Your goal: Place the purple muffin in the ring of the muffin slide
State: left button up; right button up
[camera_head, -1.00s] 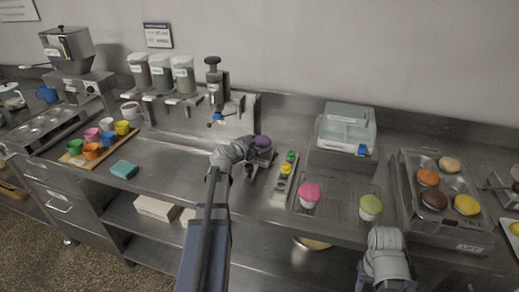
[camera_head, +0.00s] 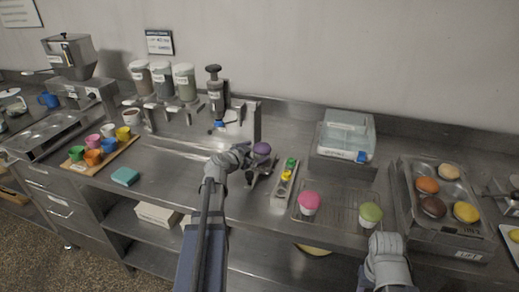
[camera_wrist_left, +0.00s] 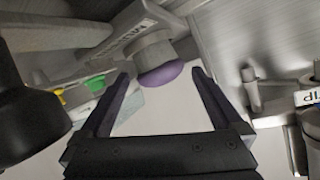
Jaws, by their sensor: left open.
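The purple muffin (camera_head: 262,149), a purple top on a pale cup, stands upright behind the work area in the head view. In the left wrist view the purple muffin (camera_wrist_left: 160,75) is just beyond and between my fingertips, with no finger seen touching it. Its cup is close to a labelled metal part (camera_wrist_left: 128,36). I cannot tell whether that is the muffin slide or whether the cup sits in a ring. My left gripper (camera_head: 262,168) is open and empty, just in front of and below the muffin. My right arm shows at the lower right; its fingers are hidden.
Pink (camera_head: 309,201) and green (camera_head: 371,213) muffins stand on a wire rack. A press stand (camera_head: 238,122) is behind left. The counter by the teal sponge (camera_head: 125,177) is clear.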

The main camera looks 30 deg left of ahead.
pick_arm(q)
jog(key=p+v, duration=0.2)
jog(key=v, duration=0.7)
